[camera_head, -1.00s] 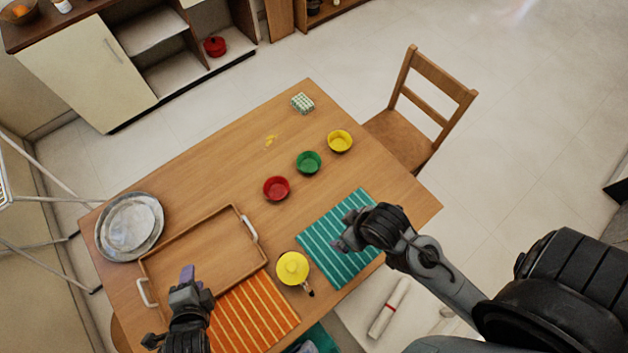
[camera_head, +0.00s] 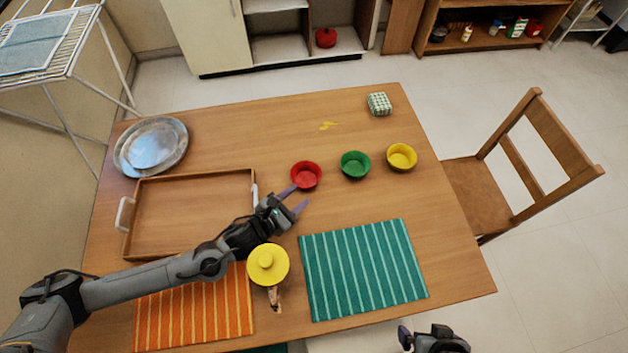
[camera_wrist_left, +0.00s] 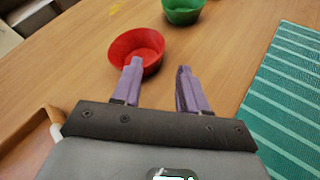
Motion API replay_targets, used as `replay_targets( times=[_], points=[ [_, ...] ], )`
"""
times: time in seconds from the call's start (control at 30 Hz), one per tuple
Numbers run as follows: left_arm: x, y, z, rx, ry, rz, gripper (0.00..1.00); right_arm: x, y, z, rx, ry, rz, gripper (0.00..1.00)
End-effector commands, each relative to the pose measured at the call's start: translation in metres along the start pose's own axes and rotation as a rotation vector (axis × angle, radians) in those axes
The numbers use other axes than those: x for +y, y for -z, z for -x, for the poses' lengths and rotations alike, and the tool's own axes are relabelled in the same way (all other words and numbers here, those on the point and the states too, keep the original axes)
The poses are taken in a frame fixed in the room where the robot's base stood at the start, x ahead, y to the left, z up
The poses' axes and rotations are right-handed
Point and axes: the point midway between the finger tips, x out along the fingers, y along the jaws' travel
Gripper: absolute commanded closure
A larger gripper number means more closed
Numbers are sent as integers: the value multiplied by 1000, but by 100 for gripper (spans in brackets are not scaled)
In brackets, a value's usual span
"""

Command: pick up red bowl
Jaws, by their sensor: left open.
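The red bowl (camera_head: 306,175) stands upright on the wooden table, left of the green bowl (camera_head: 355,165). My left gripper (camera_head: 295,197) is open and empty, just in front of the red bowl. In the left wrist view the red bowl (camera_wrist_left: 137,47) lies beyond the purple fingers (camera_wrist_left: 158,82). The left finger overlaps its near rim in that view; I cannot tell whether they touch. The right finger is to the right of the bowl. My right gripper (camera_head: 432,337) is only partly in view at the bottom edge, and its jaws are unclear.
A yellow bowl (camera_head: 402,157) stands right of the green one. A wooden tray (camera_head: 190,178) lies left of my left gripper. The table behind the bowls is mostly clear.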

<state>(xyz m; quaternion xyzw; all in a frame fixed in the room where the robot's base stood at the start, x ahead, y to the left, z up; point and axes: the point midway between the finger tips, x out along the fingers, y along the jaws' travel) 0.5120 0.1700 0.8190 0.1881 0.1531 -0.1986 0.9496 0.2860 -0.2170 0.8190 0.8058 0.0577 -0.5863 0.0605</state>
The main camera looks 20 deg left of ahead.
Motion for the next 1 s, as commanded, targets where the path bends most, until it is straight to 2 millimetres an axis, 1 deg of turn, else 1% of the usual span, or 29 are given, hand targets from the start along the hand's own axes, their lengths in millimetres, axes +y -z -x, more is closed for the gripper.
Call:
replay_targets(
  times=[0.03, 0.1, 0.2, 0.37, 0.47, 0.73, 0.83, 1.0],
  points=[
    [0, 0, -8, -2, -2, 2, 57, 0, 0, -2, 1, 1, -1, 0],
    [0, 0, -17, -2, -2, 2, 57, 0, -1, -4, 2, 1, -1, 0],
    [0, 0, -26, 0, -1, 3, 57, 0, -1, -5, 2, 1, -1, 0],
    [0, -1, -33, 0, -1, 3, 57, 0, -1, -6, 2, 0, -1, 0],
    [0, 0, -41, 0, -1, 4, 57, 0, -2, -8, 2, -1, 0, 0],
    [0, 0, -76, 0, -2, 5, 57, 2, -5, -15, 1, -6, 6, 0],
    [-1, 0, -83, 1, 0, 5, 57, 2, -5, -16, 0, -8, 8, 0],
    [0, 0, -85, 1, 0, 4, 57, 2, -5, -16, 0, -8, 8, 0]
  ],
)
